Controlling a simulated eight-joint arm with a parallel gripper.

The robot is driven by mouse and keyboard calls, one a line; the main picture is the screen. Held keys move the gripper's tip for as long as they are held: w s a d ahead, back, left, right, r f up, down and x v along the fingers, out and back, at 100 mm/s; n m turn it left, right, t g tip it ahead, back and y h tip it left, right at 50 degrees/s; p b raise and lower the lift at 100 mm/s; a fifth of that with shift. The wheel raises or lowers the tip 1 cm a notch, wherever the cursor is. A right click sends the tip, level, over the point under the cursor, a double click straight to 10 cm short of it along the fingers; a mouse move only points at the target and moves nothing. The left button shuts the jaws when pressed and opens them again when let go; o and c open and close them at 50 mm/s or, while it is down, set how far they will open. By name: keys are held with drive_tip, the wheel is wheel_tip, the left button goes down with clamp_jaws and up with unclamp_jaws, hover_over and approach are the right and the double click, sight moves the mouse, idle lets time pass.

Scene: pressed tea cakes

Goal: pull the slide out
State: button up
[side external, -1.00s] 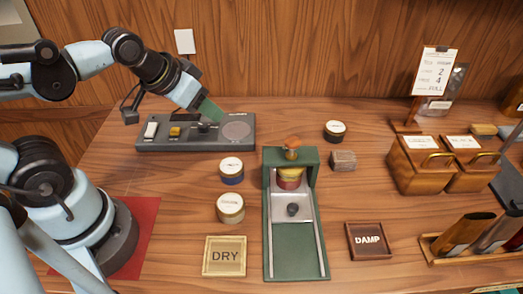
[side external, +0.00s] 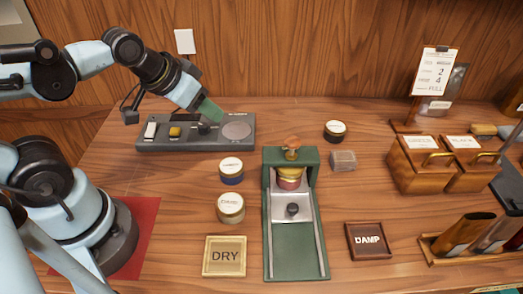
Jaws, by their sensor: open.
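The slide (side external: 292,202) is a pale metal plate with a dark round knob (side external: 292,210), set between the rails of a green press (side external: 298,265). An orange-brown knob (side external: 290,144) tops the press. My gripper (side external: 208,115) is at the back left, above the grey control panel, well away from the slide. Its green end points down toward the panel. The fingers are too small to make out clearly, and nothing shows held in them.
The grey panel (side external: 155,145) has switches and a round disc. Tins (side external: 231,171) (side external: 231,208) and a DRY tray (side external: 224,256) stand left of the press. Wooden boxes (side external: 421,163) stand farther right.

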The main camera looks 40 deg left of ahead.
drive_tip(key=shift+o, duration=0.6)
drive_tip(key=r+m+g, duration=0.1)
drive_tip(key=m+g, duration=0.5)
drive_tip(key=g, duration=0.1)
hover_over(293, 207)
wheel_tip(293, 207, down, 12)
drive_tip(key=shift+r, duration=0.1)
clamp_jaws()
